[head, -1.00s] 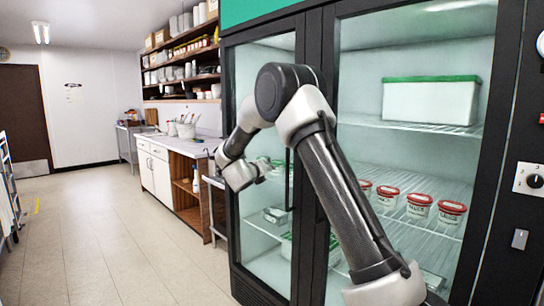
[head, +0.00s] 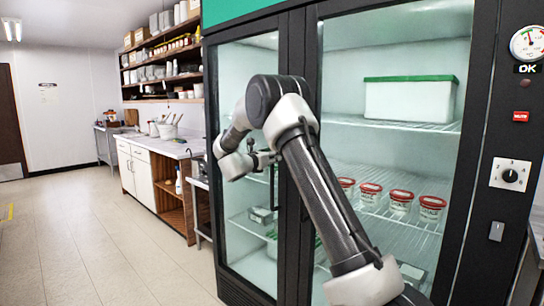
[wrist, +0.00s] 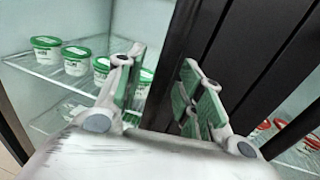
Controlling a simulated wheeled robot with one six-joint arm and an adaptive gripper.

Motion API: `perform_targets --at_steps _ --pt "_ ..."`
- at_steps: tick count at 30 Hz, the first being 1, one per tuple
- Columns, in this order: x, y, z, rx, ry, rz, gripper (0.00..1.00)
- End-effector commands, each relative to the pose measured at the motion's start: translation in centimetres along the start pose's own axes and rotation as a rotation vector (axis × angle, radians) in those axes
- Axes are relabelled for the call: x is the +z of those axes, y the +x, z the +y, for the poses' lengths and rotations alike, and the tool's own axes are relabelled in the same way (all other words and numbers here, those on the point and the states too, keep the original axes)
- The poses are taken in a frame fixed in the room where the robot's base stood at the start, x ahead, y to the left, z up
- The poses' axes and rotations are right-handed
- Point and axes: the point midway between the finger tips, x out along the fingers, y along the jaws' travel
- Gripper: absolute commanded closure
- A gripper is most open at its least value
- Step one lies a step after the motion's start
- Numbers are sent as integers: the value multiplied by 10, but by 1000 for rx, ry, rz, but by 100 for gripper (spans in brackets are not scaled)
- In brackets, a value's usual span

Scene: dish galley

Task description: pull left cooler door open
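The left cooler door (head: 237,120) is a glass door in a black frame and looks shut in the head view. Its handle (head: 272,190) is a dark vertical bar near the door's right side. My gripper (head: 266,158) is in front of this door, near the top of the handle. In the wrist view my gripper (wrist: 160,95) is open, its two green-padded fingers apart. A dark vertical frame strip shows between and behind the fingers. I cannot tell whether the handle lies between them or whether they touch anything. My arm hides part of the frame between the doors.
The right cooler door (head: 400,150) stands beside it, with red-lidded tubs (head: 401,200) inside. Green-lidded tubs (wrist: 76,60) sit behind the left glass. A counter (head: 150,140) stands left of the cooler. The tiled floor (head: 90,240) at left is clear.

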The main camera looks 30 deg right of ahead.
Motion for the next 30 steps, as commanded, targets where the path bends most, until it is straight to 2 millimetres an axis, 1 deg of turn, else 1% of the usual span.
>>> perform_targets --at_steps 3,8,9,11,12,15,21,24,28,30 --pt "0 3 0 0 -1 0 63" --pt "0 3 0 1 -1 0 63" --pt "0 3 0 1 -1 0 66" --pt "0 3 0 1 -1 0 77" --pt "0 3 0 1 -1 0 85" --pt "0 3 0 1 -1 0 100" --pt "0 2 0 1 -1 1 100" --pt "0 -1 2 2 -1 1 100" --pt "0 -15 9 5 0 1 100" --pt "0 -28 15 7 0 0 100"
